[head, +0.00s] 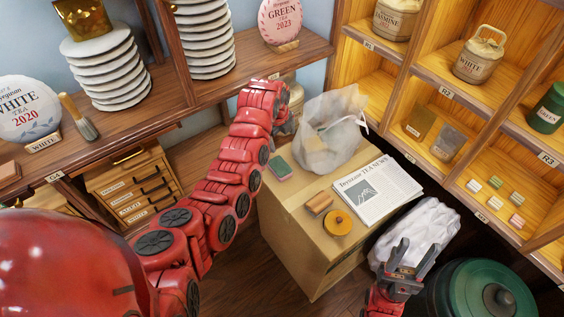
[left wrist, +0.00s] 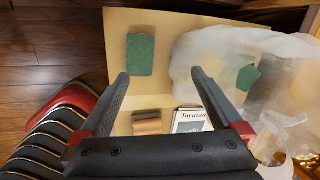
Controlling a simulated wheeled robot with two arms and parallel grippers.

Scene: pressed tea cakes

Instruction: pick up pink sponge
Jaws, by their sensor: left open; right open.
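The sponge (head: 279,168) lies flat on the cardboard box's back left part, its green face up and a thin pinkish edge showing. In the left wrist view only the sponge's green face (left wrist: 141,54) shows, ahead of and slightly left of the middle between the fingers. My left gripper (left wrist: 160,73) is open and empty, above the box and apart from the sponge. In the head view its jaws are mostly hidden by my red arm. My right gripper (head: 419,245) is open and empty, in front of a white bag at lower right.
On the cardboard box (head: 300,250) are a translucent bag (head: 335,150) with a green piece in it, a newspaper (head: 376,190), a brown block (head: 319,204) and an orange round object (head: 338,222). Shelves stand behind and right. A green lidded bin (head: 470,285) stands at lower right.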

